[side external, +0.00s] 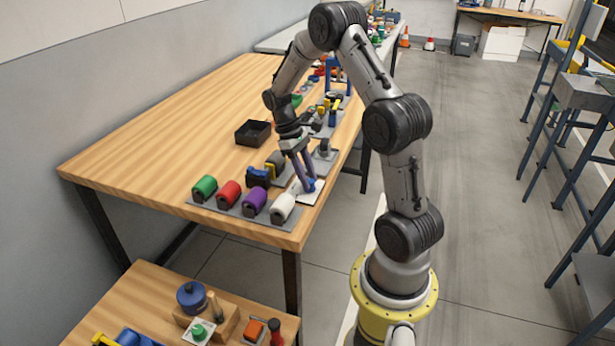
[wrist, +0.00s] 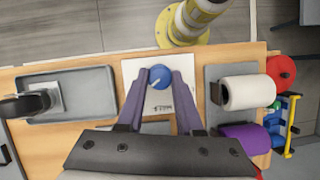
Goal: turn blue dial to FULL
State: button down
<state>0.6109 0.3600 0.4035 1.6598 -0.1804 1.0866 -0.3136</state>
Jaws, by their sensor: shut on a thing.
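The blue dial (wrist: 160,77) sits on a white plate (wrist: 132,68) with small dark print below it in the wrist view. A pale pointer mark shows on the dial's lower left; the print is too small to read. My gripper (wrist: 159,84) has its two purple-grey fingers on either side of the dial and is shut on it. In the side view my gripper (side external: 309,183) reaches down to the dial (side external: 312,186) near the table's front right edge. The fingers partly hide the dial there.
Green (side external: 204,187), red (side external: 229,194), purple (side external: 254,201) and white (side external: 282,208) rolls stand on a grey strip beside the plate. A grey tray (wrist: 90,115) lies on the other side. A black box (side external: 253,133) stands farther back; bare wood lies left of it.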

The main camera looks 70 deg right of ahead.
jog(key=shift+m, duration=0.5)
jog(key=c, duration=0.6)
grip_release()
jog(key=shift+o, duration=0.2)
jog(key=shift+r, duration=0.1)
jog(key=v, duration=1.3)
jog(key=shift+d+r, duration=0.3)
jog(key=shift+r, duration=0.05)
